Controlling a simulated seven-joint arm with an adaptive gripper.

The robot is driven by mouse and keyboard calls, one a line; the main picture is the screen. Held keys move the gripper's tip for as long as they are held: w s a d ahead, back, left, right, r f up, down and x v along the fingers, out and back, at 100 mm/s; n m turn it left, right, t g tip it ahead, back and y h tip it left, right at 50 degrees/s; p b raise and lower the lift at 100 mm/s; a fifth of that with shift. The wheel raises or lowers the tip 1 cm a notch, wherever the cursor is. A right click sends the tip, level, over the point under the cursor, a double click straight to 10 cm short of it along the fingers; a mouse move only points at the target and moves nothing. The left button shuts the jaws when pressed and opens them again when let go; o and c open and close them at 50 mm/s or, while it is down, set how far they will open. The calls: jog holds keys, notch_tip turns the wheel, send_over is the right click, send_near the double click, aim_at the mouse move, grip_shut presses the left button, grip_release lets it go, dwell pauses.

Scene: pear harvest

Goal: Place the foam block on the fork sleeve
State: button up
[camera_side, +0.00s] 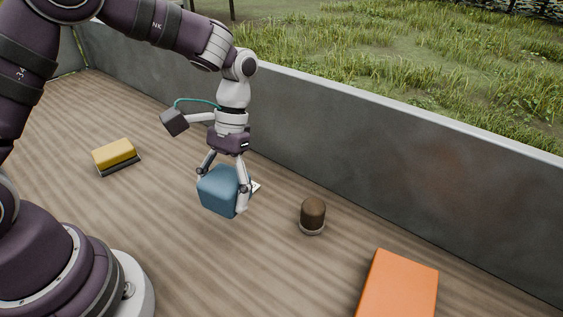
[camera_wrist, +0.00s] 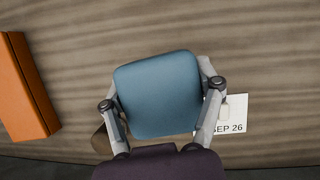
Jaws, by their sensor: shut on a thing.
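The foam block is a blue, soft-edged block (camera_side: 219,191), also large in the middle of the wrist view (camera_wrist: 160,95). My gripper (camera_side: 222,188) is shut on it, with one finger on each side; the fingers also show in the wrist view (camera_wrist: 162,94). The block hangs below my wrist, and I cannot tell how far it is above the boards. An orange, box-shaped piece (camera_side: 398,287) lies at the lower right, apart from the block. It shows at the left of the wrist view (camera_wrist: 25,85). It looks like the fork sleeve, but no label confirms this.
A brown capped cylinder (camera_side: 313,213) stands between the block and the orange piece. A white card reading "SEP 26" (camera_wrist: 233,113) lies beside the gripper. A yellow-topped block (camera_side: 114,153) lies at left. A grey wall (camera_side: 400,160) runs behind; the wooden floor is otherwise mostly clear.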

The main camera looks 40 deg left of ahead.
jog(key=s+d+r+n+t+h, duration=0.1)
jog(key=s+d+n+t+h, duration=0.35)
jog(key=s+d+n, duration=0.8)
jog(key=n, duration=0.4)
send_over(382, 307)
jog(key=s, duration=0.3)
jog(key=shift+s+a+f+m+y, duration=0.1)
jog(key=shift+f+m+y, duration=0.1)
jog(key=shift+f, duration=0.1)
jog(key=shift+s+a+f+m+y, duration=0.1)
jog(key=shift+f+y, duration=0.05)
jog(key=shift+f, duration=0.15)
jog(key=shift+w+d+f, duration=0.1)
jog(key=shift+w+f, duration=0.05)
jog(key=shift+f, duration=1.6)
jog(key=o, duration=1)
jog(key=shift+f, duration=0.1)
jog(key=shift+o, duration=0.2)
